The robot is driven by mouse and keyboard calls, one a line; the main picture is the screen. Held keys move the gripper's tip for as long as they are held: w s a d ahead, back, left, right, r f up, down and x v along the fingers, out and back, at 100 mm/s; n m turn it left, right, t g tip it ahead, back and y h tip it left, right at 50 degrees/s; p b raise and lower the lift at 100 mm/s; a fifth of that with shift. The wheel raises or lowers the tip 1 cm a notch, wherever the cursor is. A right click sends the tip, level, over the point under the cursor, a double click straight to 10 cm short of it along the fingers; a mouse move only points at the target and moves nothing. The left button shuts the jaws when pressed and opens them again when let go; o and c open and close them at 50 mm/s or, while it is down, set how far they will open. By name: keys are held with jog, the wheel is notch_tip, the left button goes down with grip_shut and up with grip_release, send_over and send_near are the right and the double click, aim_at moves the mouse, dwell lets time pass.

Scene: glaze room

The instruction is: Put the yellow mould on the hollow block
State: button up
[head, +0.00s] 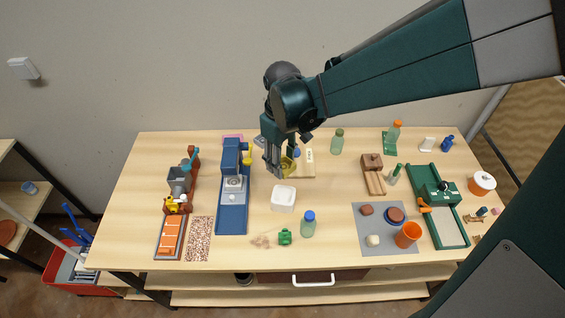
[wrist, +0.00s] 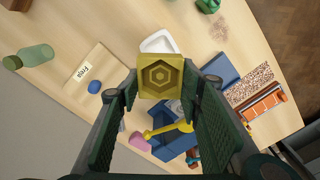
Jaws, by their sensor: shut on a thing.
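The yellow mould (head: 288,164) has a stepped hexagon pattern on its face, seen clearly in the wrist view (wrist: 160,77). My gripper (head: 279,166) is shut on the mould and holds it above the table. A white squarish piece (head: 283,198), which looks like the hollow block, stands on the table just in front of the gripper in the head view. In the wrist view this white piece (wrist: 158,40) is partly hidden behind the mould. The mould and the white piece look apart. I cannot see into the white piece's hollow.
A blue machine (head: 232,205) with a yellow lever stands left of the gripper. A labelled board (head: 307,170) lies behind.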

send_over(282, 194)
jog(key=shift+d+f, duration=0.1)
jog(key=shift+f, duration=2.1)
jog(key=shift+f, duration=2.95)
jog(key=shift+f, duration=0.1)
jog(key=shift+f, duration=2)
jog(key=shift+f, duration=0.15)
jog(key=o, duration=0.9)
jog(key=shift+r, duration=0.25)
